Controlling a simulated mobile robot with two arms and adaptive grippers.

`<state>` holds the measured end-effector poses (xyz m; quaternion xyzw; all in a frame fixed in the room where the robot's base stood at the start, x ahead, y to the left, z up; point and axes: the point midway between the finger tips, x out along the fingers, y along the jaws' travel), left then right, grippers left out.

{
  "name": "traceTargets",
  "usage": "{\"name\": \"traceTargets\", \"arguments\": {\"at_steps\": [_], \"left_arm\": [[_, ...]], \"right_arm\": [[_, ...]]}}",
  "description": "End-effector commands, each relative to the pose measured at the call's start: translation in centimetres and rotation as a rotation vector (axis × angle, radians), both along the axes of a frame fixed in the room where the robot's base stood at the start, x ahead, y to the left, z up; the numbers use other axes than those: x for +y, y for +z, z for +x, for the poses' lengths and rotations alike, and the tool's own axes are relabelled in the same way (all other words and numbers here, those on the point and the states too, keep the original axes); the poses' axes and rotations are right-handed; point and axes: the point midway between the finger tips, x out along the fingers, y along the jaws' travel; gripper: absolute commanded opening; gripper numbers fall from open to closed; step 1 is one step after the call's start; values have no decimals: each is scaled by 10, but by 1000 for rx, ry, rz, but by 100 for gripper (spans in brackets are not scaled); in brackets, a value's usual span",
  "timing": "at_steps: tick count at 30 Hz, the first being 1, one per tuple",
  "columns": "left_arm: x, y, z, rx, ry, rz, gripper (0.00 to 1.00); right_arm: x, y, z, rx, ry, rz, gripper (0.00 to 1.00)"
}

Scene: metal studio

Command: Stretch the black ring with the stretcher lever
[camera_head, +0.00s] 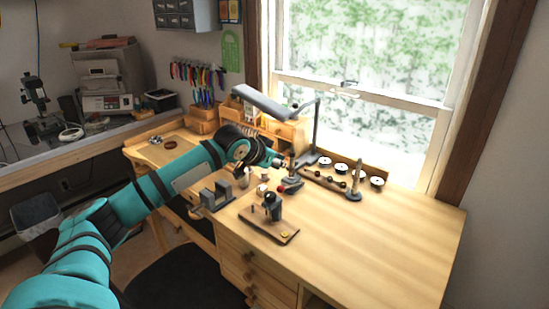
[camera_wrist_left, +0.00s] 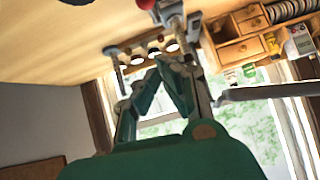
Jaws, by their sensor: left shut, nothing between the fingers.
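My left gripper (camera_head: 279,162) reaches in from the left over the bench. It is shut and empty, close to a slim upright metal tool (camera_head: 291,164). In the left wrist view its green fingers (camera_wrist_left: 163,66) come together just below a metal post (camera_wrist_left: 172,14). A red ball knob (camera_head: 281,188) sits low beside the upright tool; a red knob also shows in the wrist view (camera_wrist_left: 146,4). These look like parts of the stretcher and its lever. I cannot make out the black ring for certain. My right gripper is not in view.
A dark tool on a wooden board (camera_head: 284,234) stands near the front, with grey blocks (camera_head: 216,194) left of it. A wooden rack (camera_head: 325,182) and several round discs lie by the window. A lamp (camera_head: 262,101) overhangs the bench. The bench's right side (camera_head: 390,235) is clear.

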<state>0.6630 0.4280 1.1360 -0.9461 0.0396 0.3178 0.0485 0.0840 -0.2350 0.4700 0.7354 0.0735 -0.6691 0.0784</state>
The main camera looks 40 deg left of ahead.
Motion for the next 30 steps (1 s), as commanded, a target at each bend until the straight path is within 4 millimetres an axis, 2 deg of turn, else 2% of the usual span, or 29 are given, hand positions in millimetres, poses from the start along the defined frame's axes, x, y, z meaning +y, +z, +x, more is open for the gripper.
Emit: {"name": "traceTargets", "arguments": {"at_steps": [1, 7, 9, 15, 30], "left_arm": [[-2, -4, 10, 2, 1, -6, 0], [-4, -29, 41, 1, 0, -3, 0], [0, -42, 32, 6, 1, 2, 0], [1, -61, 24, 2, 0, 1, 0], [1, -71, 22, 2, -1, -2, 0]], "right_arm": [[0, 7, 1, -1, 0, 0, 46], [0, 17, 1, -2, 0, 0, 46], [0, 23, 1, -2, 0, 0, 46], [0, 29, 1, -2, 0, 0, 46], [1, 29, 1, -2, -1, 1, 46]]}}
